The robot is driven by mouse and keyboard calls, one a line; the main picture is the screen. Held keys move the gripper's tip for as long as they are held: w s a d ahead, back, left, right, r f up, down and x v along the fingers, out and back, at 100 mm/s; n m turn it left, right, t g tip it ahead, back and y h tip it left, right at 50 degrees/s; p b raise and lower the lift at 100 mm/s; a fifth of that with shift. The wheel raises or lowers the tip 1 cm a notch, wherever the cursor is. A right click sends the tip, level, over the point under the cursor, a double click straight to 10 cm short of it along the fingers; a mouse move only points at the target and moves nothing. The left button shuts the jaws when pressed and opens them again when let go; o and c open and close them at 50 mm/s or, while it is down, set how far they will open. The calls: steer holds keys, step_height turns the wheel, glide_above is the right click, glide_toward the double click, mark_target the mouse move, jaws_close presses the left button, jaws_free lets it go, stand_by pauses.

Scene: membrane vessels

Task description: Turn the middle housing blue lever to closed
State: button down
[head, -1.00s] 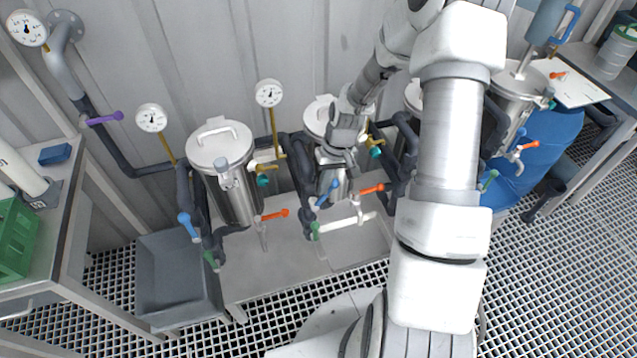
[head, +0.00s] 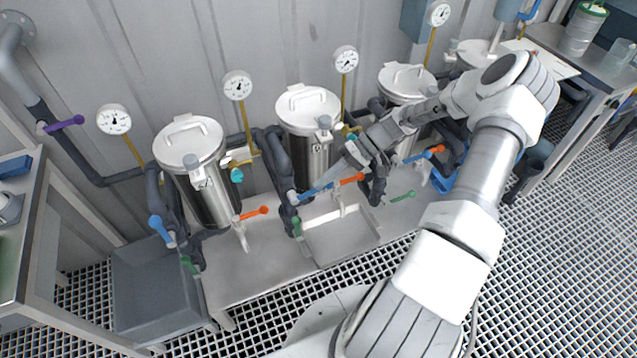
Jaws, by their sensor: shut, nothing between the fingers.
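The middle housing (head: 308,112) is a steel cylinder with a white lid, between two similar housings. Its blue lever (head: 314,191) sits low at its front on the dark pipe and points right and slightly up in the picture. My gripper (head: 337,176) comes in from the right, in front of the middle housing. Its fingers are shut and empty, close to the outer end of the blue lever. I cannot tell whether they touch it. An orange lever (head: 352,179) lies right beside the fingertips.
The left housing (head: 190,150) has its own blue (head: 160,229), orange (head: 254,213) and green levers. The right housing (head: 406,82) stands partly behind my arm. A grey bin (head: 155,290) is at lower left. Pipes and gauges crowd the back.

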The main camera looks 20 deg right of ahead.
steer(key=shift+d+f+b, duration=0.4)
steer(key=shift+f+b, duration=0.4)
steer(key=shift+f, duration=0.05)
steer(key=shift+s+f, duration=0.1)
steer(key=shift+f, duration=0.15)
steer(key=shift+r, duration=0.5)
step_height(320, 180, up, 4)
steer(key=shift+f+p, duration=0.1)
steer(key=shift+p, duration=1.05)
steer(key=d+f+b+v, duration=0.1)
steer(key=f+v, duration=0.1)
steer(key=v, duration=0.7)
steer(key=shift+d+r, duration=0.2)
steer(key=shift+d, duration=0.25)
